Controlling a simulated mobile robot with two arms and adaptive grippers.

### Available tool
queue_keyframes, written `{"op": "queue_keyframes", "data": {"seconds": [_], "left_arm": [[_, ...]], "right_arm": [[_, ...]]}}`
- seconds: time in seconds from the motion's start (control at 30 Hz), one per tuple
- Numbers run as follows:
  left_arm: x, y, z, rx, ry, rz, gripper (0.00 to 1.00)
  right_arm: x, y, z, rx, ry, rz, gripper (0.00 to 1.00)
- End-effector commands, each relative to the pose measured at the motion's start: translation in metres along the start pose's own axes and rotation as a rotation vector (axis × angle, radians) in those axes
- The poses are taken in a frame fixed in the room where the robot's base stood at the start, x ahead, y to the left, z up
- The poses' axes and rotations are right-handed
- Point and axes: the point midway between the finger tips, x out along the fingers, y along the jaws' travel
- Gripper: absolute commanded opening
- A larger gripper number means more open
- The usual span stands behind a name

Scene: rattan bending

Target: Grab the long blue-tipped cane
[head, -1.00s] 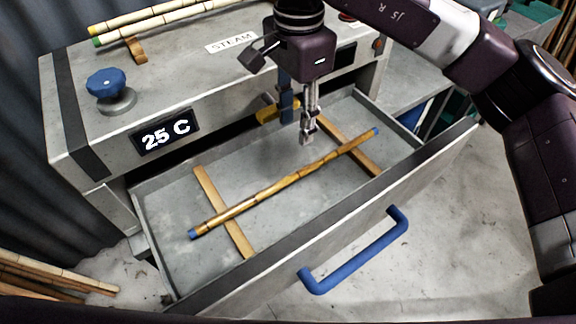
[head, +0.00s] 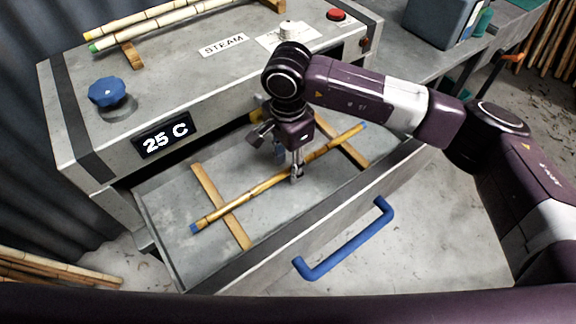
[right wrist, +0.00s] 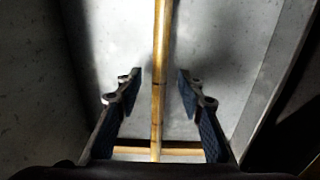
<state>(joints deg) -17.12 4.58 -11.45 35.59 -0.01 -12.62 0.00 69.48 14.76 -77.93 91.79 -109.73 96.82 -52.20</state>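The long blue-tipped cane (head: 257,189) lies across two wooden strips in the open steamer drawer (head: 170,239). Its blue tips show at both ends in the head view. My right gripper (head: 295,175) points down at the middle of the cane. In the right wrist view the gripper (right wrist: 158,88) is open, with one finger on each side of the cane (right wrist: 159,60) and a gap to both. How far the fingertips are above or below the cane is hard to tell. My left gripper is not in view.
The drawer front has a blue handle (head: 346,243). On the steamer top (head: 190,72) lie more canes (head: 150,22) on a wooden rest, a blue knob (head: 107,91) and a red button (head: 336,14). Loose canes (head: 50,268) lie at lower left.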

Motion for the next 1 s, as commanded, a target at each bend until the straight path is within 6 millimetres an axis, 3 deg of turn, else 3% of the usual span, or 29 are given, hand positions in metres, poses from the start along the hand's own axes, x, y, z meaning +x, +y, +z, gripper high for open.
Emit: {"op": "queue_keyframes", "data": {"seconds": [0.27,0.6,1.0], "left_arm": [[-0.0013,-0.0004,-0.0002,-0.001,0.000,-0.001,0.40],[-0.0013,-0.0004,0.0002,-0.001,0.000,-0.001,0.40],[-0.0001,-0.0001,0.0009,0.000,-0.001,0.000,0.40]], "right_arm": [[0.0049,0.0001,0.0002,-0.002,0.001,0.000,0.35],[0.0045,0.0000,0.0003,-0.001,0.000,0.000,0.00],[0.0018,-0.0005,0.0002,-0.001,0.000,-0.002,0.00]]}}
